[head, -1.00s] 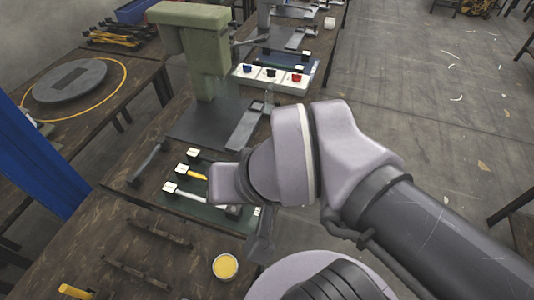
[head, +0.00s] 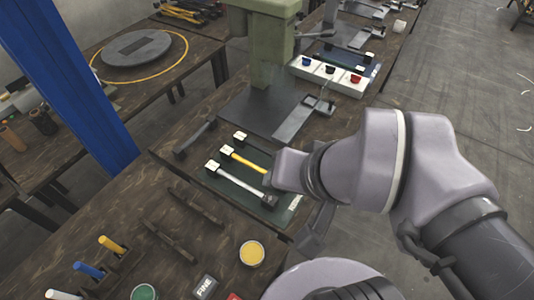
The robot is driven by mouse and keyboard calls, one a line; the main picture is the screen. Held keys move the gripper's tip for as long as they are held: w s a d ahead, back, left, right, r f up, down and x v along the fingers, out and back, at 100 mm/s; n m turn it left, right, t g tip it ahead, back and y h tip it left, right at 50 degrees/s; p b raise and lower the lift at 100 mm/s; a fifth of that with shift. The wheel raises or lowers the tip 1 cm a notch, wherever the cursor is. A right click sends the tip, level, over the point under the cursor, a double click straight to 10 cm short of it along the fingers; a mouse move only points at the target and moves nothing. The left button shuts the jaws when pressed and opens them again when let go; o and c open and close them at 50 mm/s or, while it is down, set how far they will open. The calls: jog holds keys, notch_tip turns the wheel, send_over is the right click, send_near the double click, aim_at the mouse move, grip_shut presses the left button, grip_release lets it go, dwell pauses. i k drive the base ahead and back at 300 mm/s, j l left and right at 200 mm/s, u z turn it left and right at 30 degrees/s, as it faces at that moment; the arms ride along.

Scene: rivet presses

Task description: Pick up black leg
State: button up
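On the dark green mat (head: 293,203) by the green press (head: 272,45), a yellow leg (head: 247,162) and a white leg (head: 238,182) lie side by side, each with a white-topped block at its far left end. A third such block (head: 240,137) stands behind them. A black leg from that block is hard to make out against the dark mat, and my wrist partly covers that area. My gripper seems to be the grey part (head: 316,236) below my wrist, at the mat's right edge. Its fingers cannot be made out, and nothing is clearly held.
A dark bar (head: 195,140) lies left of the mat. A white tray (head: 330,75) with blue, black and red cups stands behind the press plate. A yellow pot (head: 251,253), a green pot (head: 144,293) and coloured-handled tools (head: 112,244) are in front. A blue pillar (head: 85,90) rises at left.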

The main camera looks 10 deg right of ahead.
aim_at(241, 140)
jog(key=i+l, duration=0.1)
jog(key=l, duration=0.15)
jog(key=l+z, duration=0.1)
jog(key=l, duration=0.2)
jog(key=i+l+z, duration=0.1)
jog(key=i+l, duration=0.3)
jog(key=i, duration=0.05)
